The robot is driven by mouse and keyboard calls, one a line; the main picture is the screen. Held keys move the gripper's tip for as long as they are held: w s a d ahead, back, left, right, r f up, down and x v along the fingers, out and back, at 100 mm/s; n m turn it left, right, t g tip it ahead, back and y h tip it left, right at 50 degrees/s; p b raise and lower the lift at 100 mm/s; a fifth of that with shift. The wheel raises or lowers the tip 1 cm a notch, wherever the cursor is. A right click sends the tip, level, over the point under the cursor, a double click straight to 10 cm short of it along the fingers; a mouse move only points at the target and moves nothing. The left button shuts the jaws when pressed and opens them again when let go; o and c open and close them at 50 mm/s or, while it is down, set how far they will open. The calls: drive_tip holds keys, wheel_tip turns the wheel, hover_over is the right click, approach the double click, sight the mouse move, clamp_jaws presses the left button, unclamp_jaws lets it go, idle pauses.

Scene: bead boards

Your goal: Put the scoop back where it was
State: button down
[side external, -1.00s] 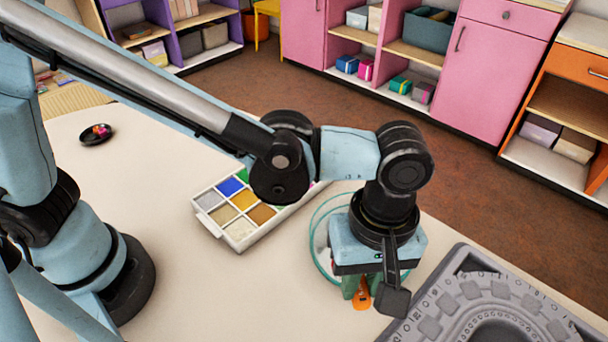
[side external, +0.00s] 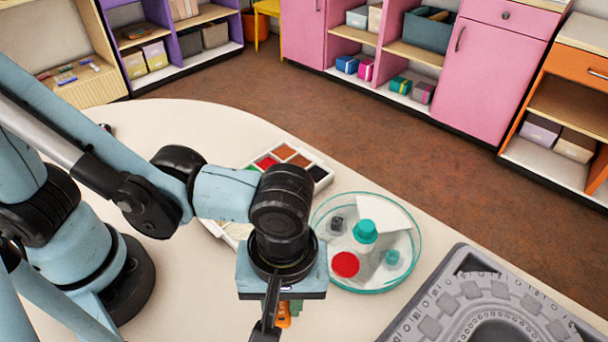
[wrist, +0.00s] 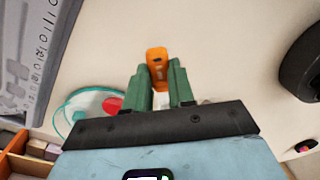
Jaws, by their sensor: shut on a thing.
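An orange scoop (wrist: 158,68) is held between the green fingers of my gripper (wrist: 160,84) in the wrist view. In the side view, a little of the scoop's orange (side external: 284,315) shows below my gripper (side external: 291,306), which is over the table left of the round glass dish. My gripper is shut on the scoop. The scoop's far end is hidden in the side view, and I cannot tell its height above the table.
The clear dish (side external: 418,247) holds a teal-capped bottle (side external: 364,232), a red disc (side external: 345,264) and other small items. A white paint-like tray (side external: 327,171) is partly behind my arm. A grey board (side external: 455,300) lies right. A small black bead dish (wrist: 304,146) shows at the wrist view's right.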

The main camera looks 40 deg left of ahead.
sight(284, 305)
drive_tip(key=shift+f, duration=2.15)
drive_tip(key=shift+f, duration=0.15)
drive_tip(key=c, duration=1)
unclamp_jaws()
drive_tip(key=shift+o, duration=0.2)
